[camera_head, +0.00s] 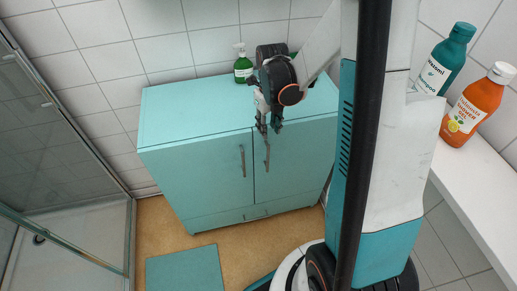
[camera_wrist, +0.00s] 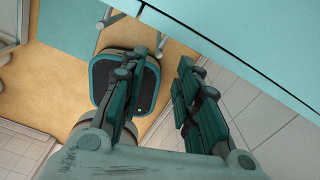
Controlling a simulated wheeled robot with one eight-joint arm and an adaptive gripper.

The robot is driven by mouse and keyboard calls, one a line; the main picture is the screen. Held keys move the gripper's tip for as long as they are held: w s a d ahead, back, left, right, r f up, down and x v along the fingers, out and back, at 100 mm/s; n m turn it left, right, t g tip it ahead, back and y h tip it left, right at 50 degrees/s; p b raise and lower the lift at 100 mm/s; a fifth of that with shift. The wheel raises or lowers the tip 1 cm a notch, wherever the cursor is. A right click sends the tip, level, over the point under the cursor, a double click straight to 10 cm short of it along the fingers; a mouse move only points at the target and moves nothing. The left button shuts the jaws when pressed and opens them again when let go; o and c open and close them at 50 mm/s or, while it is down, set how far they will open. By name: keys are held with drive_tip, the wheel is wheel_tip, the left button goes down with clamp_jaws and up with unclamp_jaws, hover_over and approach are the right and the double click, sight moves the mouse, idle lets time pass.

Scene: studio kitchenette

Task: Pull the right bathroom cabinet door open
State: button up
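The teal cabinet (camera_head: 195,185) stands against the tiled wall with both doors shut. The right door (camera_head: 300,165) has a thin upright metal handle (camera_head: 267,158) near its left edge. The left door's handle (camera_head: 242,160) is close beside it. My gripper (camera_head: 269,129) points down at the cabinet's front top edge, by the upper end of the right handle. In the wrist view, my gripper (camera_wrist: 157,63) has its fingers apart with nothing held. A metal handle piece (camera_wrist: 160,43) shows just beyond the gap between the fingertips. I cannot tell whether they touch it.
A green pump bottle (camera_head: 243,68) stands on the cabinet top. A teal mat (camera_head: 185,270) lies on the floor in front. A glass shower enclosure (camera_head: 70,245) is at left. A white shelf (camera_head: 475,190) at right holds a teal bottle (camera_head: 445,60) and an orange bottle (camera_head: 478,105).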

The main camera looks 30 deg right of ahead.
sight(268, 149)
drive_tip(key=shift+s+f+m, duration=0.15)
drive_tip(key=shift+f+m, duration=0.15)
drive_tip(key=shift+f, duration=0.35)
wheel_tip(268, 149, down, 13)
drive_tip(key=b, duration=0.5)
drive_tip(key=shift+f+b, duration=0.1)
drive_tip(key=shift+b, duration=0.3)
clamp_jaws()
